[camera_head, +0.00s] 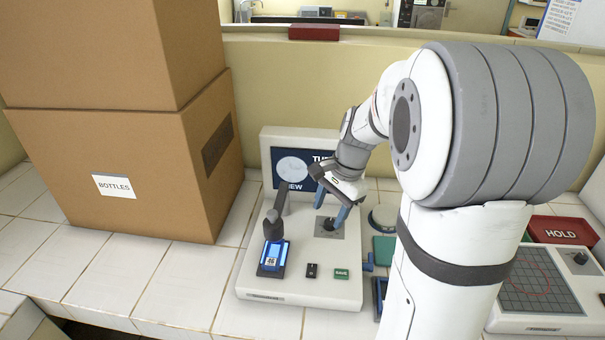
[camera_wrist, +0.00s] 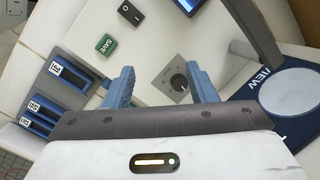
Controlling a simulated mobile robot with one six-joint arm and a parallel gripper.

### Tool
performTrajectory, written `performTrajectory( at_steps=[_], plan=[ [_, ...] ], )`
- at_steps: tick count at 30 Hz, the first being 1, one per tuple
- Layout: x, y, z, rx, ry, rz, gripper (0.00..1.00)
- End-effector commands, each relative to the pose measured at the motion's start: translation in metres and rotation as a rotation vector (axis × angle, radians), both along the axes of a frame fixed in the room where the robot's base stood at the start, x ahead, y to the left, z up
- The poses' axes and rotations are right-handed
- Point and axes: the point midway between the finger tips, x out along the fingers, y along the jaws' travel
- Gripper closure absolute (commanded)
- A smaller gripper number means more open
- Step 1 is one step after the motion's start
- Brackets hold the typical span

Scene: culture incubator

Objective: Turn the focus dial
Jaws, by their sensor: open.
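The focus dial is a small black knob (camera_head: 328,224) on a square grey plate (camera_head: 338,234) on top of a white instrument (camera_head: 305,293). In the wrist view the knob (camera_wrist: 179,82) shows between the blue fingers, closer to the right finger. My gripper (camera_head: 332,207) is open and empty, pointing down over the dial plate. It also shows in the wrist view (camera_wrist: 163,84). The fingers appear to stay clear of the knob; the exact gap cannot be told.
Left of the dial, an arm stands over a lit blue slide (camera_head: 272,257). A black switch (camera_head: 312,270) and a green SAVE button (camera_head: 341,274) are in front. A screen panel (camera_head: 268,150) stands behind. Large cardboard boxes (camera_head: 150,200) block the left; a red HOLD block (camera_head: 562,231) is right.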

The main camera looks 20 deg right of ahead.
Motion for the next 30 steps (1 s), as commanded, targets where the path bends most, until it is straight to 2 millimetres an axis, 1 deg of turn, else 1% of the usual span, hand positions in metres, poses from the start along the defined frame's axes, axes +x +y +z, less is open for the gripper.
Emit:
performTrajectory(
  at_steps=[1,3,6,9,12,17,24,30],
  plan=[
    [0.015,-0.014,-0.004,0.034,0.036,-0.105,0.49],
    [0.032,-0.029,-0.012,0.078,0.078,-0.238,0.49],
    [0.051,-0.048,-0.023,0.129,0.126,-0.394,0.49],
    [0.062,-0.061,-0.032,0.164,0.162,-0.498,0.49],
    [0.068,-0.068,-0.037,0.183,0.180,-0.554,0.49],
    [0.070,-0.065,-0.052,0.190,0.189,-0.575,0.49],
    [0.071,-0.050,-0.088,0.189,0.190,-0.572,0.49],
    [0.073,-0.042,-0.107,0.188,0.186,-0.571,0.49]
  ],
)
